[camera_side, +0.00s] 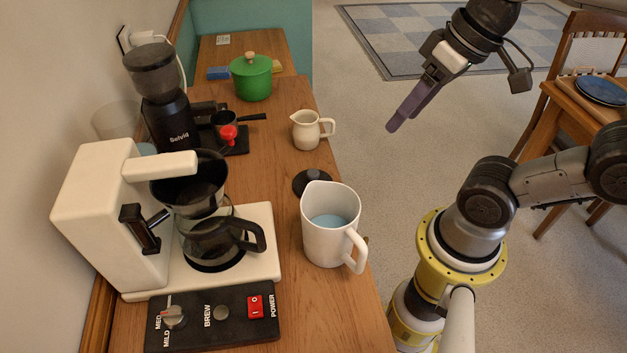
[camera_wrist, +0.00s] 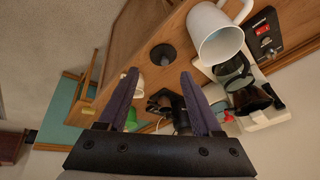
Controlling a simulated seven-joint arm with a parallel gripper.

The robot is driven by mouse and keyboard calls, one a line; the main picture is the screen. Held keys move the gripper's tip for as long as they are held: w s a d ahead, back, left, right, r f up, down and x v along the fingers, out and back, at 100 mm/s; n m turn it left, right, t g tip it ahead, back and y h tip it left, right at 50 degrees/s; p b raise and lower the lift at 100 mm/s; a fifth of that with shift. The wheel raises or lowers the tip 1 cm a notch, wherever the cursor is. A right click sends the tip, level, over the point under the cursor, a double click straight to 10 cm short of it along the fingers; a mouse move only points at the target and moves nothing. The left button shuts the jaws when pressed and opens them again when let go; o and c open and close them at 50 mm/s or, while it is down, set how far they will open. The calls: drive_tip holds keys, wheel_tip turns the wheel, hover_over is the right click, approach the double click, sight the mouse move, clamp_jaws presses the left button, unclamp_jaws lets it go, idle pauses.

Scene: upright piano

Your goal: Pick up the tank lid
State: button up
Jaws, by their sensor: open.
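The tank lid (camera_side: 312,181), a small dark round lid with a knob, lies on the wooden counter (camera_side: 287,140) behind the white water jug (camera_side: 320,243), which partly hides it in the side view. In the wrist view the lid (camera_wrist: 163,54) shows whole as a dark disc, just beyond the fingertips in the picture. My gripper (camera_side: 392,127) is open and empty, up and to the right of the lid, beyond the counter's edge in the side view. Its two purple fingers (camera_wrist: 159,77) stand apart in the wrist view.
The white coffee maker (camera_side: 85,215) with a glass carafe (camera_side: 213,240) stands left of the jug. A cream pitcher (camera_side: 306,131), a green pot (camera_side: 251,77) and a black grinder (camera_side: 168,118) stand farther back. Counter is clear between lid and pitcher.

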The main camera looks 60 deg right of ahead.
sight(298, 182)
drive_tip(key=w+a+f+m+y, duration=0.2)
drive_tip(key=w+a+m+y, duration=0.1)
drive_tip(key=a+m+y, duration=0.8)
drive_tip(key=w+d+r+m+t+h, duration=0.25)
drive_tip(key=w+d+m+t, duration=0.75)
drive_tip(key=m, duration=0.7)
drive_tip(key=shift+n+t, duration=0.3)
drive_tip(key=f, duration=1.3)
drive_tip(key=s+f, duration=0.1)
drive_tip(key=f, duration=0.6)
drive_tip(key=shift+s, duration=0.1)
drive_tip(key=shift+x, duration=3.7)
